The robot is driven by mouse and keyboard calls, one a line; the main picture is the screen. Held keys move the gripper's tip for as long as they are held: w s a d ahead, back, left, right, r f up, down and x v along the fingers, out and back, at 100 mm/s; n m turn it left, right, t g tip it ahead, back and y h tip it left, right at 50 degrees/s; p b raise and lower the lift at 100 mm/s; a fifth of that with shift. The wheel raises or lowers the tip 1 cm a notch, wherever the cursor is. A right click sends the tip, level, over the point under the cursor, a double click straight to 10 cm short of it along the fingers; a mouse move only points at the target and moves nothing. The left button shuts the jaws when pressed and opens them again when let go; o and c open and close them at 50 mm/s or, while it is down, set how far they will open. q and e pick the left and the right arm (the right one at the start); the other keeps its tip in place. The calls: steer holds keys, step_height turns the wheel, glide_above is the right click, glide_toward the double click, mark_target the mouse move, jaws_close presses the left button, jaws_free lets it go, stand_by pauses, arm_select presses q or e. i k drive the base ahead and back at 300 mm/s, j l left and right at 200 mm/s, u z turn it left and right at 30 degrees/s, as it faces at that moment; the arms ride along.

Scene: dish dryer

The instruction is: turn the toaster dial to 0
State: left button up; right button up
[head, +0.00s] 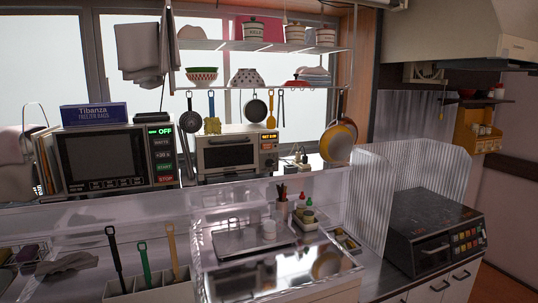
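The toaster (228,155) is a small white oven with a dark glass door, on the back counter by the window in the head view. Its control panel (268,150) is on its right side, with a small lit orange display at the top. The dial is too small to make out clearly, and I cannot read its setting. Neither of my grippers is in view.
A microwave (105,160) with a blue freezer-bag box (94,115) on top stands left of the toaster. Pans and utensils hang above from a shelf (255,46). A clear dish dryer case (275,265) and a stove (435,230) are in front.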

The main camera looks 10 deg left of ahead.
mark_target(270, 163)
steer(key=i+l+u, duration=0.2)
steer(key=i+l, duration=0.15)
steer(key=l, duration=0.3)
steer(key=i+l+u, duration=0.1)
steer(key=l, duration=0.25)
steer(key=i+l+u, duration=0.1)
steer(key=i+l, duration=0.15)
steer(key=i+l+u, duration=0.1)
steer(key=l, duration=0.35)
steer(key=i+l+u, duration=0.1)
steer(key=l, duration=0.25)
steer(key=i+l+u, duration=0.1)
steer(key=l, duration=0.3)
steer(key=i, duration=0.1)
